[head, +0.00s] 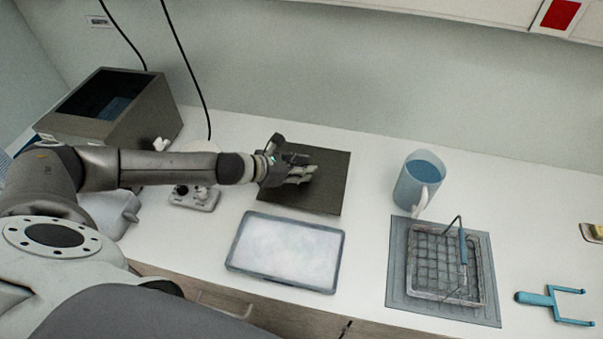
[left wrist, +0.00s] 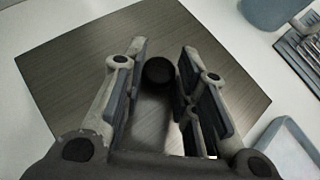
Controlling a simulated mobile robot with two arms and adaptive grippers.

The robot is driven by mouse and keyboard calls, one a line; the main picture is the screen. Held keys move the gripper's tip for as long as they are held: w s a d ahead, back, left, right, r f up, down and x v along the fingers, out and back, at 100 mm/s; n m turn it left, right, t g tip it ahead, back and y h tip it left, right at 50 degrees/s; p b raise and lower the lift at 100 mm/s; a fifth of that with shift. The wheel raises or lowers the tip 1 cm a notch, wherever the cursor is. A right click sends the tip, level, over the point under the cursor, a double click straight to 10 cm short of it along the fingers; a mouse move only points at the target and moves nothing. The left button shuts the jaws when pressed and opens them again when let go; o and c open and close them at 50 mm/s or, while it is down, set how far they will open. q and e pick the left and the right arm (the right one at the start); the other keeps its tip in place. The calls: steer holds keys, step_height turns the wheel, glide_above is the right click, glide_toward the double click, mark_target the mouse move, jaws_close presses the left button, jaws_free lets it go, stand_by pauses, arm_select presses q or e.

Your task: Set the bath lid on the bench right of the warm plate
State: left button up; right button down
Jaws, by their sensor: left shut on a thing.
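The bath lid (head: 332,192) is a dark, flat, square plate, right of the warm plate (head: 193,196) in the head view. It also fills much of the left wrist view (left wrist: 72,65), with a round black knob (left wrist: 158,71) at its middle. My left gripper (head: 301,172) is over the lid and shut on that knob, one finger on each side. The lid looks level and at or very near the bench; I cannot tell whether it touches. The bath (head: 128,115) is a grey box with an open top at the back left. My right gripper is not in view.
A shallow tray with pale contents (head: 286,252) lies just in front of the lid. A blue jug (head: 417,184) stands to its right. A wire rack on a grey mat (head: 397,293) and a blue fork (head: 536,298) lie farther right. The bench behind the jug is clear.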

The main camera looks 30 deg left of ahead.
arm_select(q)
step_height(320, 180, down, 2)
steer(key=shift+d+f+p, duration=0.1)
steer(key=shift+f+p, duration=0.05)
steer(key=shift+p, duration=0.15)
steer(key=shift+f, duration=0.1)
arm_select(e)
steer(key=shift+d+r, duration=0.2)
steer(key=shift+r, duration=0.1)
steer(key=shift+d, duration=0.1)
arm_select(q)
steer(key=shift+f, duration=0.2)
steer(key=o, duration=1)
steer(key=shift+c, duration=0.2)
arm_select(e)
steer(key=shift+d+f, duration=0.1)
arm_select(q)
steer(key=shift+r, duration=0.15)
